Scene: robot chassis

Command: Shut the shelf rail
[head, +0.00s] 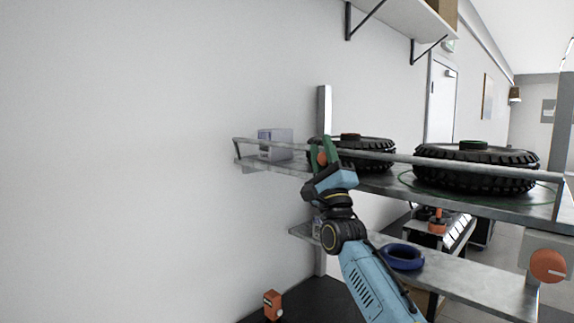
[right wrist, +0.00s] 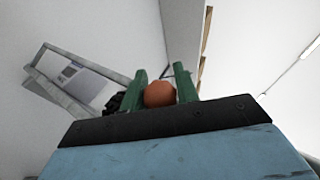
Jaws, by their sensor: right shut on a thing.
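The shelf rail (head: 440,161) is a thin grey metal bar along the front of the upper shelf (head: 378,182), raised above the shelf's edge. Its left end reaches past a pale box. My right gripper (head: 324,153) has green fingers and is shut on a round orange knob (right wrist: 160,94) at the rail, left of the middle. In the right wrist view the knob sits between the two fingertips (right wrist: 160,88). How the knob joins the rail is hidden by the fingers. My left gripper is not in view.
Two black tyres, one left (head: 372,148) and one right (head: 470,180), lie on the upper shelf behind the rail. A pale box (head: 275,143) stands at its left end. A blue ring (head: 403,256) lies on the lower shelf (head: 470,281). White wall fills the left.

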